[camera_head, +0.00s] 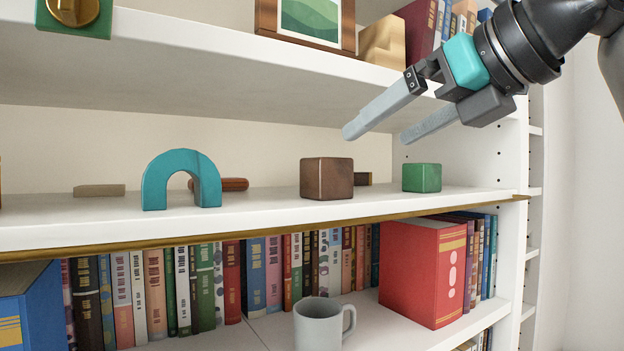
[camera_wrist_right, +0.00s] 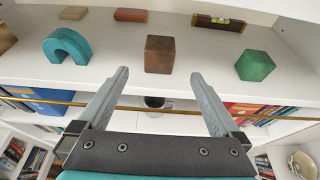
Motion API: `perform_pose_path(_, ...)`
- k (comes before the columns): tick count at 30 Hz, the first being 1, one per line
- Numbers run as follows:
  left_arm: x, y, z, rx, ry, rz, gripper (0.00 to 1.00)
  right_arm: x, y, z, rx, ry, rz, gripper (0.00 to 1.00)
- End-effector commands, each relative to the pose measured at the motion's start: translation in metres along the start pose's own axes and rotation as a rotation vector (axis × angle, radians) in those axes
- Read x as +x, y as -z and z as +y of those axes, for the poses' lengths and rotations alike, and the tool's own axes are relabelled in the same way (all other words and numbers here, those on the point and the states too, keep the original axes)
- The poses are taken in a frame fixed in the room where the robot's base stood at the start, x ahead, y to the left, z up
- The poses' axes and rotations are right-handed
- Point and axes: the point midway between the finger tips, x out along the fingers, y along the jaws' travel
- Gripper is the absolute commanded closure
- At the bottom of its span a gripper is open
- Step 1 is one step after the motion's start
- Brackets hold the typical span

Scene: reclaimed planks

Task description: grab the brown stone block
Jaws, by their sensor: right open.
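The brown stone block (camera_head: 327,178) is a dark brown cube on the middle shelf, between a teal arch and a green block. It also shows in the right wrist view (camera_wrist_right: 159,54), beyond the fingertips and between their lines. My right gripper (camera_head: 372,130) comes in from the upper right, open and empty, above and to the right of the brown block in the head view. In the right wrist view its two fingers (camera_wrist_right: 157,75) are spread wide, apart from the block. My left gripper is not in view.
On the same shelf stand the teal arch (camera_head: 181,180) and the green block (camera_head: 422,178). A spirit level (camera_wrist_right: 218,23) lies behind. The upper shelf (camera_head: 230,70) overhangs. A gold strip (camera_head: 250,234) edges the shelf front; a grey mug (camera_head: 318,324) and books (camera_head: 425,270) are below.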

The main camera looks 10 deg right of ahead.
Motion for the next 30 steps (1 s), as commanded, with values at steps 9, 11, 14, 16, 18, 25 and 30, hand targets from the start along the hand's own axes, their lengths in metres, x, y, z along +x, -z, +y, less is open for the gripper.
perform_pose_path(9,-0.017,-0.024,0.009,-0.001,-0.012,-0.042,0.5,0.064,-0.001,0.0,0.001,-0.002,0.006,0.0)
perform_pose_path(11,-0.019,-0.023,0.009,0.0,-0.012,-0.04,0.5,0.074,-0.001,0.001,0.0,-0.003,0.004,0.0)
perform_pose_path(14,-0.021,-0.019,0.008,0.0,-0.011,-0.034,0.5,0.087,-0.001,0.0,0.001,-0.002,0.003,0.0)
perform_pose_path(16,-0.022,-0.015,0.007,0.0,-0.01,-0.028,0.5,0.092,-0.001,0.0,0.001,0.0,0.001,0.0)
perform_pose_path(18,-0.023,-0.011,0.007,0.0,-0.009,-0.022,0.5,0.095,-0.001,0.0,0.0,-0.001,-0.001,0.0)
perform_pose_path(25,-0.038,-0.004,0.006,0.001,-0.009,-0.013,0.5,0.12,-0.006,0.0,0.0,-0.001,0.003,0.0)
perform_pose_path(30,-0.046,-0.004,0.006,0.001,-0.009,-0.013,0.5,0.142,-0.005,0.0,0.001,-0.002,0.003,0.0)
